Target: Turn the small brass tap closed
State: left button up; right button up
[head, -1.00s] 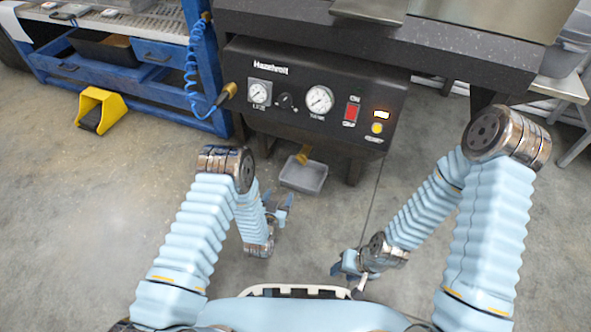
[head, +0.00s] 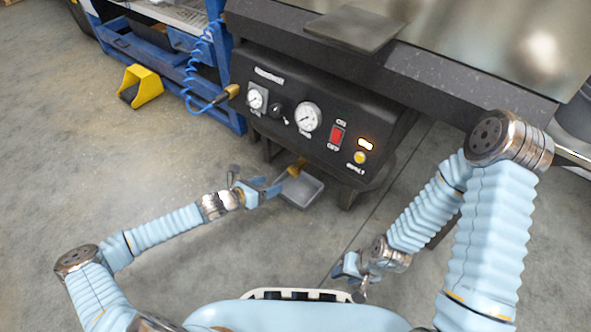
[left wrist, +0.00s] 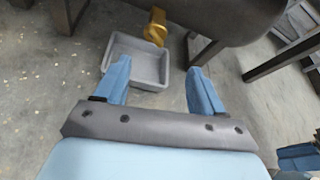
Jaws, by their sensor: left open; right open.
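The small brass tap (head: 296,167) hangs under the front of the black control panel, above a grey tray on the floor. In the left wrist view the tap (left wrist: 156,27) is at the top, beyond and between my fingertips; its handle position is too small to tell. My left gripper (head: 268,187) is open and empty, just left of the tap and apart from it. Its two blue fingers (left wrist: 158,75) show spread in the left wrist view. My right gripper (head: 350,279) is open and empty, low over the floor, well away from the tap.
The grey tray (head: 307,194) sits below the tap. The black panel (head: 320,115) carries gauges, a knob and a red switch under a dark countertop. Panel legs stand beside the tap. A yellow pedal (head: 141,86) and a blue coiled hose (head: 197,68) are at left. Open floor lies in front.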

aim_at(289, 173)
pick_arm(q)
jog(key=shift+n+t, duration=0.3)
jog(key=b+x, duration=0.1)
jog(key=x, duration=0.3)
jog(key=b+x, duration=0.1)
jog(key=x, duration=0.3)
jog(key=b+x, duration=0.1)
jog(key=x, duration=0.3)
jog(key=shift+w+a+f+b, duration=0.1)
jog(key=shift+w+a+b, duration=0.1)
jog(key=shift+w+b, duration=0.25)
jog(key=shift+w+d+f, duration=0.1)
jog(key=shift+w+d, duration=0.2)
jog(key=shift+w, duration=0.05)
jog(key=c, duration=1)
jog(key=shift+c, duration=0.2)
